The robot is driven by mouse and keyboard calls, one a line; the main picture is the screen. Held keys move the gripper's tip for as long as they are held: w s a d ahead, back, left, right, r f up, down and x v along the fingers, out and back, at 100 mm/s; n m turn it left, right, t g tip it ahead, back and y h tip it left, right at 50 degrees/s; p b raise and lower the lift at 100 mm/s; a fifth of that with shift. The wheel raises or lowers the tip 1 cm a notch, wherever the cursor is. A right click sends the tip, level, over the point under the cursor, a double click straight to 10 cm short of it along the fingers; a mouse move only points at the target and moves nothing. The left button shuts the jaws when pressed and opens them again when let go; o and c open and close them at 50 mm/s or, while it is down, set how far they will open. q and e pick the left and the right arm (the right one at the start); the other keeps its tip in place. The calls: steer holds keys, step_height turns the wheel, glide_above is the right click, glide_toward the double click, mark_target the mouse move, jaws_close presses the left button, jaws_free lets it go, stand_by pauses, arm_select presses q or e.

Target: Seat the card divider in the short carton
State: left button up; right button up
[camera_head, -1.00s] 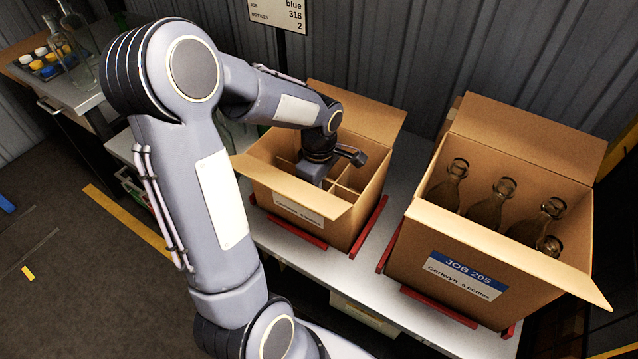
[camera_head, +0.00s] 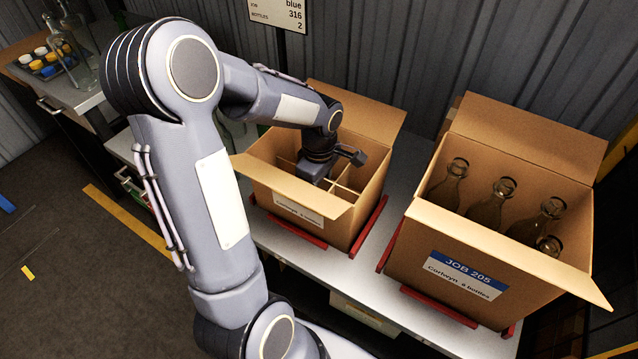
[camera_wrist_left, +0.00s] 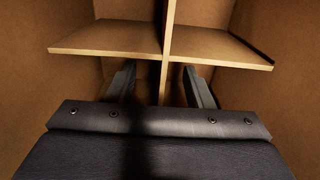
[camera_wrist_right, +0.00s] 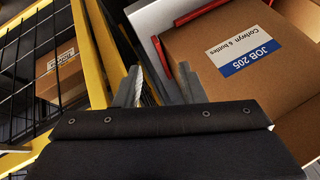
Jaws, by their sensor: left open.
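The short carton (camera_head: 335,222) stands open on the bench in the head view, with a white label on its front. The card divider (camera_head: 350,177) is inside it, its crossed tan panels below the carton's rim. In the left wrist view the divider (camera_wrist_left: 110,38) shows a cross of panels between the carton walls (camera_wrist_left: 265,90). My left gripper (camera_wrist_left: 161,85) is open, one finger on each side of a divider panel, apart from it. In the head view its fingertips are hidden inside the carton. My right gripper (camera_wrist_right: 158,85) is open and empty, away from the short carton.
A taller carton (camera_head: 410,262) labelled JOB 205 holds several dark bottles (camera_head: 487,212) to the right. Red rails (camera_head: 370,226) flank the cartons on the bench (camera_head: 290,257). In the right wrist view a yellow post (camera_wrist_right: 92,50) and black mesh (camera_wrist_right: 40,60) are near my right gripper.

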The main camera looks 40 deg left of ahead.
arm_select(q)
step_height(320, 180, up, 10)
steer(key=p, duration=0.8)
stand_by(0.3)
stand_by(0.4)
